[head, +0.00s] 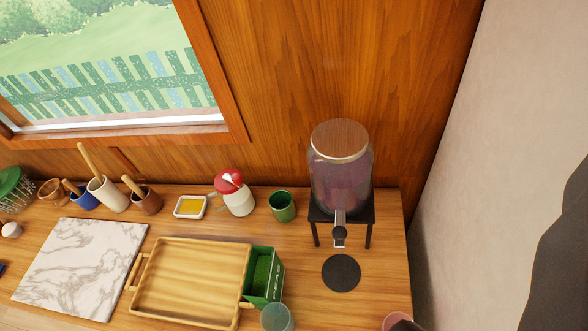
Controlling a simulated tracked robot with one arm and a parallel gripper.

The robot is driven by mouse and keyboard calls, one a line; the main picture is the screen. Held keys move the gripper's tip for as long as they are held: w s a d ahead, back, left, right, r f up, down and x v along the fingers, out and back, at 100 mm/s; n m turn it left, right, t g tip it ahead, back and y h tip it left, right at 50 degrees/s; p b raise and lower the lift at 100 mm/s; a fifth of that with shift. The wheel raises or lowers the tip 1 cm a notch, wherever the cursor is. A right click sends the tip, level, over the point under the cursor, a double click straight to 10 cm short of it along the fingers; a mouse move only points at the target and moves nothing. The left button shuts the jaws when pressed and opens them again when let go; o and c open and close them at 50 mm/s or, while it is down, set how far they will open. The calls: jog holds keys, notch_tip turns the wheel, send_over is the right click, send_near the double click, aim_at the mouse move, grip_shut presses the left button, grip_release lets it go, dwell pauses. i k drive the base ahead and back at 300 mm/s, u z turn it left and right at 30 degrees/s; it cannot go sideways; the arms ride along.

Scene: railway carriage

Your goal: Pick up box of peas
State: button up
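The box of peas (276,278) is a green carton with white lettering on its right side. It is on the wooden counter, against the right end of a wooden tray (190,242). Its top looks open, with green contents showing. The tray's right end and handle cover part of its left side. A clear glass (278,318) is close in front of it at the bottom edge. No gripper fingers can be made out in this view.
A drink dispenser (340,170) on a black stand, a black round mat (341,272) and a green cup (283,206) are nearby. A marble board (82,268) lies left. A wall rises at right; a dark shape (562,270) covers the right edge.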

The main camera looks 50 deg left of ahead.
aim_at(263, 279)
jog(key=z, duration=0.05)
jog(key=k, duration=1.8)
jog(key=u, duration=0.65)
jog(key=i, duration=1)
jog(key=z, duration=0.05)
